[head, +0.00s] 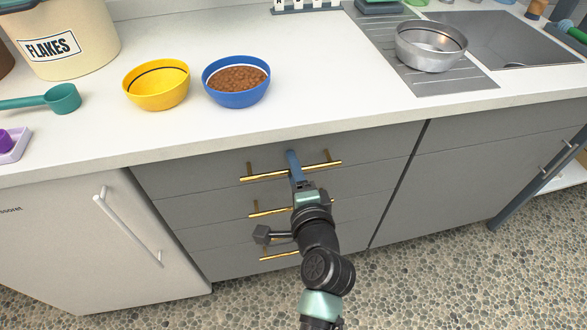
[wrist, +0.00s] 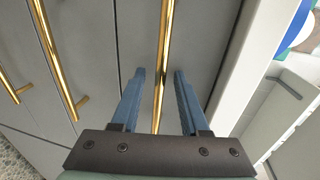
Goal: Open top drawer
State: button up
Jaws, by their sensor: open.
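The top drawer (head: 195,178) is a grey front under the counter and looks closed. Its brass bar handle (head: 325,164) runs across the front; in the wrist view the handle (wrist: 167,45) shows as a long golden bar. My gripper (head: 292,157) is at the middle of this handle, with blue fingers. In the wrist view my gripper (wrist: 160,73) is open, one finger on each side of the bar. The bar appears between the fingers, with a gap on both sides. I cannot tell how deep it sits between them.
Two lower brass handles (head: 262,212) (head: 275,256) sit below, partly behind my arm. A white fridge (head: 90,245) stands left. On the counter (head: 330,105) are a yellow bowl (head: 156,90), a blue bowl of kibble (head: 236,95) and a metal bowl (head: 430,55). The pebbled floor in front looks clear.

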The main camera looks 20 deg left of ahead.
grip_shut()
dwell(1.4)
